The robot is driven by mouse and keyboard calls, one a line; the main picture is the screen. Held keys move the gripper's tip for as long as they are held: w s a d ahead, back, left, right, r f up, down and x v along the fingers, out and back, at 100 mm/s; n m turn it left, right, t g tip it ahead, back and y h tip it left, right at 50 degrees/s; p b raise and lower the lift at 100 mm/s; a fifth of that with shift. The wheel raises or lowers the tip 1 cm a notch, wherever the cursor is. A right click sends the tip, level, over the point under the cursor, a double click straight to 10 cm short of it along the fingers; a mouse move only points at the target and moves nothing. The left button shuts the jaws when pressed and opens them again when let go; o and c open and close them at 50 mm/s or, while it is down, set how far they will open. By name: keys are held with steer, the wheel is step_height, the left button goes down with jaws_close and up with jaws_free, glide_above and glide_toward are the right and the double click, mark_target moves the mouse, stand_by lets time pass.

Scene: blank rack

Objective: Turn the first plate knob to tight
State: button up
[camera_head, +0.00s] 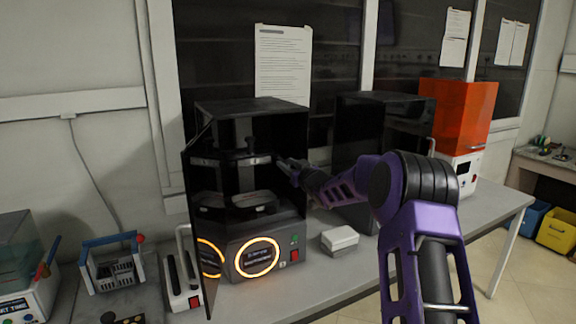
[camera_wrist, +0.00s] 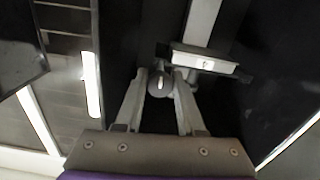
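The black machine (camera_head: 215,112) stands on the bench with its door (camera_head: 197,225) swung open to the left. A pale bar with knobs crosses its inside, and a dark upright knob (camera_head: 250,145) shows there. My gripper (camera_head: 286,164) reaches in from the right, at the machine's open front. In the wrist view, my gripper (camera_wrist: 160,85) has its two fingers apart. A small round grey knob (camera_wrist: 160,79) with a pale stripe lies between the fingertips; I cannot tell whether they touch it. A pale metal plate (camera_wrist: 205,60) lies just beyond, at the right.
An orange ring (camera_head: 257,258) glows on the machine's front, beside a red switch (camera_head: 295,256). A small white box (camera_head: 340,239) sits on the bench at the right. A second black cabinet (camera_head: 360,150) and an orange-covered machine (camera_head: 460,108) stand farther right.

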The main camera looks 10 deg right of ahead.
steer(key=o, duration=0.4)
steer(key=shift+s, duration=0.1)
steer(key=b+v, duration=0.1)
steer(key=v, duration=1.6)
steer(key=shift+s+b, duration=0.1)
steer(key=shift+b, duration=0.25)
